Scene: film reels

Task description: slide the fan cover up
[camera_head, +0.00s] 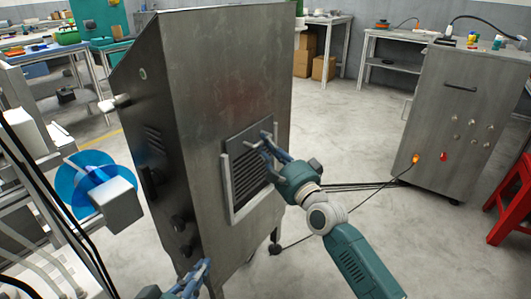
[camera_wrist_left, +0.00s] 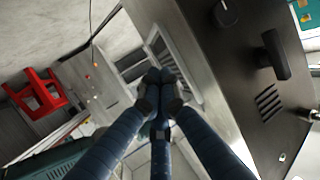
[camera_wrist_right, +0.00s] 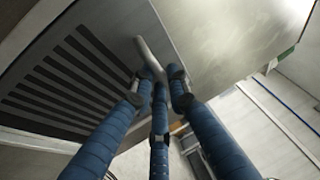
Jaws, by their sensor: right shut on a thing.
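The fan cover (camera_head: 246,172) is a dark slatted panel on the front of a tall grey metal cabinet (camera_head: 215,80). It sits in a light metal rail frame (camera_head: 229,195) along its side and bottom. My right gripper (camera_head: 270,146) is at the cover's upper right, shut on its handle. In the right wrist view the bent metal handle (camera_wrist_right: 148,55) runs between the fingers, beside the dark slats (camera_wrist_right: 70,80). My left gripper (camera_head: 197,280) is low at the bottom of the head view, apart from the cover. Its fingers meet with nothing between them in the left wrist view (camera_wrist_left: 160,88).
Knobs (camera_head: 180,222) and a side vent line the cabinet's left face. A blue fan-like disc (camera_head: 92,182) stands left of it. A second metal cabinet (camera_head: 455,110) with a cable and a red stool (camera_head: 512,205) stand at right. The floor between is mostly clear.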

